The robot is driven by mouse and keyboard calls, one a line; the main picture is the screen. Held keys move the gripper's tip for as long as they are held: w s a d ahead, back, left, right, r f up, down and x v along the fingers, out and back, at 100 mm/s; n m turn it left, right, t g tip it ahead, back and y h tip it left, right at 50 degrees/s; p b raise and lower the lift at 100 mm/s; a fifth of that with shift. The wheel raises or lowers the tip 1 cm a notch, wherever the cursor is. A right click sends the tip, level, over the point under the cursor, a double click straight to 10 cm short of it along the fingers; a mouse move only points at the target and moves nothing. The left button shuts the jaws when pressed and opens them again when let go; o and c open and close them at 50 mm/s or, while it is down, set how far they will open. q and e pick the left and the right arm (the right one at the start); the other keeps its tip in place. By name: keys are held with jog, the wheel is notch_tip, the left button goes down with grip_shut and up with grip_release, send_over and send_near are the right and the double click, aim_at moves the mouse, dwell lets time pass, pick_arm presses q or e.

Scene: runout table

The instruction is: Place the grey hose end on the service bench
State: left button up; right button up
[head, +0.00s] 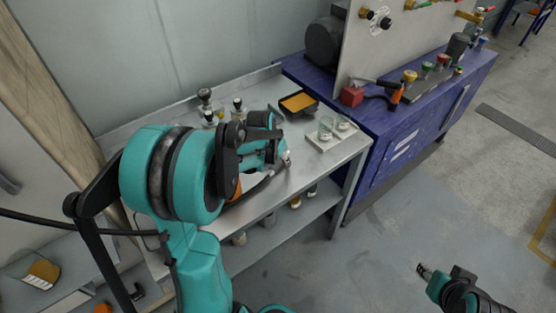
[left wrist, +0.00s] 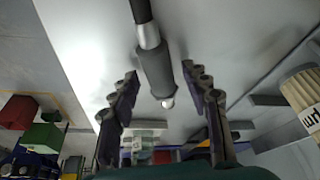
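The grey hose end (left wrist: 157,70) shows in the left wrist view as a grey sleeve with a silver collar and tip on a black hose. It lies between the two fingers of my left gripper (left wrist: 161,80), with gaps on both sides. In the head view, the left gripper (head: 272,145) is open just above the metal service bench (head: 325,165), and the hose end (head: 287,159) shows by its fingertips. The black hose (head: 253,190) runs back over the bench, partly behind my arm. My right gripper (head: 426,271) is at the lower right, away from the bench; its finger gap is unclear.
An orange-filled tray (head: 298,103), a pale holder with glass jars (head: 325,138) and several small fittings (head: 206,97) stand on the bench. A blue cabinet (head: 400,150) adjoins on the right. Open floor (head: 400,220) lies in front.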

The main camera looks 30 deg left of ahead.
pick_arm(q)
jog(key=shift+r, duration=0.15)
jog(key=shift+s+r+p, duration=0.1)
jog(key=shift+r+p, duration=0.2)
jog(key=p+v, duration=0.4)
jog(key=v, duration=0.7)
jog(key=s+d+r+t, duration=0.3)
jog(key=s+d, duration=1.1)
jog(key=d, duration=0.1)
jog(key=shift+d, duration=0.25)
